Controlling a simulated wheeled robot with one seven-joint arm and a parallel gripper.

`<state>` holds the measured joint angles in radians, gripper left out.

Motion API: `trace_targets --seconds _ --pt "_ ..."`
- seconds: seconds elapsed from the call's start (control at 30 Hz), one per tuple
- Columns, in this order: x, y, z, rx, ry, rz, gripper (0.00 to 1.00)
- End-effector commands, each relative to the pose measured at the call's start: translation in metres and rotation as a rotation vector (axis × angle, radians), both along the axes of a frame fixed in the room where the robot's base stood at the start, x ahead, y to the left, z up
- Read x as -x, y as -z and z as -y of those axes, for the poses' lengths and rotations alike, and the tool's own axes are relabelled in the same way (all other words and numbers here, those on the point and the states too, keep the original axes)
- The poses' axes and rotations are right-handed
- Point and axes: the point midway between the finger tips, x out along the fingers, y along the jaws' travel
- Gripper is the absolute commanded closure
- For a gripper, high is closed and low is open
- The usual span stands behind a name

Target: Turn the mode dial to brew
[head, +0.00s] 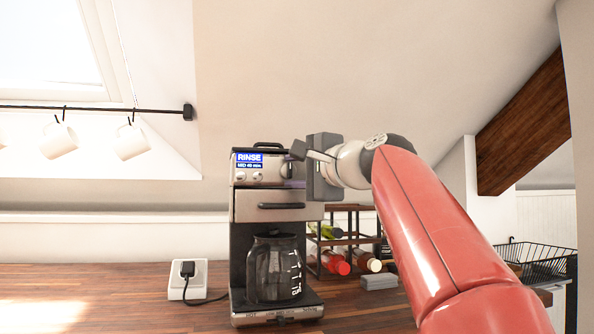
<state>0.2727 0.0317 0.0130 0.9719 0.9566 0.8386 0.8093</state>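The coffee machine (272,203) stands on the wooden counter. Its blue display (249,160) reads "RINSE" with a smaller line beneath it. The mode dial (287,169) appears to be the dark knob at the right of the panel, partly hidden by my gripper. My gripper (300,153) is at the panel's upper right corner, reaching in from the right. Its fingertips are close to the dial; whether they touch it I cannot tell. The finger gap is not clear. A glass carafe (275,268) sits in the machine's lower bay.
A wine rack (350,240) with several bottles stands behind and right of the machine. A grey block (379,282) lies before it. A socket box (188,280) with a plugged cord is at left. White mugs (132,142) hang from a rail. The left counter is mostly clear.

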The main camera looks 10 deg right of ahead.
Motion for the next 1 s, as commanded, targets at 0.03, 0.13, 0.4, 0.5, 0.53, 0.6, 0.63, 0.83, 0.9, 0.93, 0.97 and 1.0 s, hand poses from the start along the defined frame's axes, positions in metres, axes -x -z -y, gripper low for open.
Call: trace_targets --seconds 0.03,0.13,0.4,0.5,0.53,0.6,0.63,0.83,0.9,0.93,0.97,1.0 --pt "0.000 0.000 0.000 0.000 0.000 0.000 0.58" --pt "0.000 0.000 0.000 -0.001 0.000 0.001 0.49" --pt "0.002 0.000 0.001 -0.001 0.001 0.002 0.49" --pt "0.011 0.000 0.005 0.000 0.003 0.003 0.49" --pt "0.015 0.000 0.006 0.000 0.003 0.002 0.49" --pt "0.026 0.001 0.011 -0.001 0.004 0.003 0.49" --pt "0.031 0.001 0.013 -0.001 0.004 0.003 0.49" --pt "0.060 0.001 0.025 0.000 0.002 0.001 0.49" --pt "0.066 0.000 0.028 -0.001 0.002 0.002 0.49" --pt "0.068 0.000 0.028 -0.001 0.002 0.002 0.49" --pt "0.070 0.000 0.029 -0.001 0.001 0.002 0.49" --pt "0.071 0.000 0.030 0.000 0.001 0.001 0.49"
